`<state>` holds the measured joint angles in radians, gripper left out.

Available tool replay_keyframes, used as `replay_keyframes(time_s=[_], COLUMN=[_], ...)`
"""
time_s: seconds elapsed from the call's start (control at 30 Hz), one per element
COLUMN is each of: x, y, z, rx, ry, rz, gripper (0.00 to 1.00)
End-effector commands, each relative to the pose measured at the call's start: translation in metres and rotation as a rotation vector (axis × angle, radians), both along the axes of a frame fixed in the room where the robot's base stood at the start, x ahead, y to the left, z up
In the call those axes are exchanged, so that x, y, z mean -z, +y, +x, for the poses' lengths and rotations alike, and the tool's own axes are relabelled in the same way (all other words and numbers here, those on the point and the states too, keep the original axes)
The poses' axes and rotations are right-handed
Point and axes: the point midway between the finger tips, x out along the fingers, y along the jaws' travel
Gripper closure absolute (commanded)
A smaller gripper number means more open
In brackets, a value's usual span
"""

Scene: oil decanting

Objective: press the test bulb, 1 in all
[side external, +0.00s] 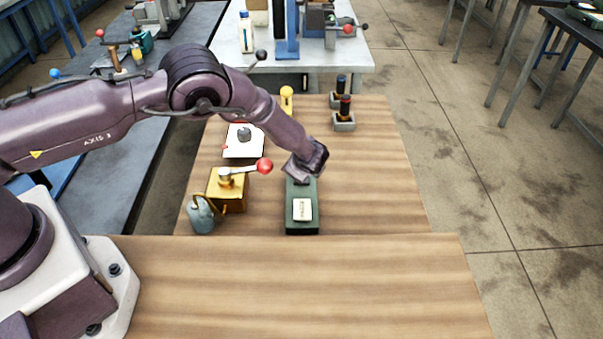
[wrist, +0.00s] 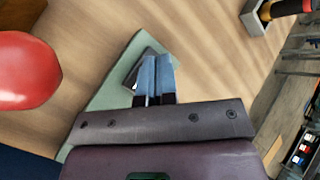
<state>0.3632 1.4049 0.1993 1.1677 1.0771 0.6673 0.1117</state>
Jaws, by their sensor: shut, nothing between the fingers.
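My gripper (side external: 303,178) is low over the far end of a dark green box (side external: 302,226) on the wooden table. A white label (side external: 302,209) lies on the box's near half. In the wrist view my two bluish fingers (wrist: 155,62) are together with nothing between them. Their tips are over or against a small dark piece (wrist: 137,70) on the pale green top (wrist: 112,80). This piece may be the test bulb; the fingers partly hide it, and I cannot tell whether they touch it.
A brass block (side external: 228,192) with a red-knobbed lever (side external: 264,166) and a grey can (side external: 201,216) stand left of the box. Behind are a white plate (side external: 243,151), a yellow piece (side external: 286,98) and dark bottles (side external: 345,107) in grey holders. The table's right side is clear.

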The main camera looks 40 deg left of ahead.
Motion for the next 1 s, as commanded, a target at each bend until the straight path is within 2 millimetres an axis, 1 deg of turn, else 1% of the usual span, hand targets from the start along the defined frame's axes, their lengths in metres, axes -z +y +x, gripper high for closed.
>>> replay_keyframes(time_s=[0.03, 0.2, 0.4, 0.53, 1.0], x=[-0.007, -0.024, -0.04, -0.043, -0.042], y=[0.0, 0.0, 0.0, 0.0, 0.0], z=[0.001, 0.0, 0.0, 0.0, 0.0], rx=[0.0, 0.001, 0.001, 0.001, 0.001], ry=[-0.003, -0.002, -0.002, 0.0, -0.001], rz=[-0.001, -0.001, 0.001, 0.001, 0.0], gripper=[1.0, 1.0, 1.0, 1.0, 1.0])
